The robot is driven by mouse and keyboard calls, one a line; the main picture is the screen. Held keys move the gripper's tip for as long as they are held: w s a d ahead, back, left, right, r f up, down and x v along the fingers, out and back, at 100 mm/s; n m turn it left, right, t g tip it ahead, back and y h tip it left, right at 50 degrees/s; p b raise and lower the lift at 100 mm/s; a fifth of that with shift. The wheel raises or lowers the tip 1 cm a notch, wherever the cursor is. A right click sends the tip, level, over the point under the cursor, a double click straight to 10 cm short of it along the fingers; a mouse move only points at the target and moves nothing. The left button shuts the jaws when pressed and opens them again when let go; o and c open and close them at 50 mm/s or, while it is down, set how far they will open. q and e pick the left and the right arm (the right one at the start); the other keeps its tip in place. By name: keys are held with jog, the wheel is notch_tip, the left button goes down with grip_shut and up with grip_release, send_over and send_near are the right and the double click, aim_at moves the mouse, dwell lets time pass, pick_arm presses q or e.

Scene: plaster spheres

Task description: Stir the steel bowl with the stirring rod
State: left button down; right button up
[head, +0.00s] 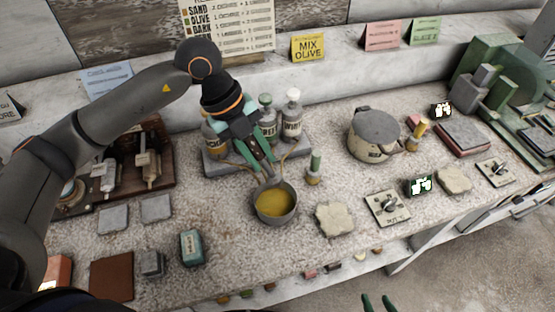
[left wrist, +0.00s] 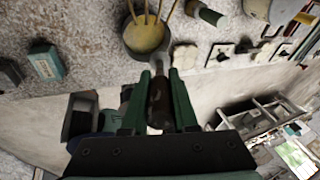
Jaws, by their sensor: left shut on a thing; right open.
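The steel bowl (head: 275,203) stands on the bench, grey with yellow contents. It also shows at the top of the left wrist view (left wrist: 145,36). My left gripper (head: 262,155) is over the bowl's back side, shut on a dark brown cylinder that I take for the stirring rod (left wrist: 159,100). Its lower end points at the bowl's back rim; whether it dips into the contents I cannot tell. My right gripper (head: 378,302) shows only its green fingertips, apart and empty, at the bottom edge of the head view, away from the bowl.
A rack (head: 215,168) with several bottles is behind the bowl, with tan rods near the rim. A green-handled tool (head: 315,168) stands right of the bowl. A teal box (head: 191,247) is front left, a lidded pot (head: 374,134) back right.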

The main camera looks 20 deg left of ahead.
pick_arm(q)
jog(key=shift+f+b, duration=3.95)
jog(key=shift+f, duration=1.25)
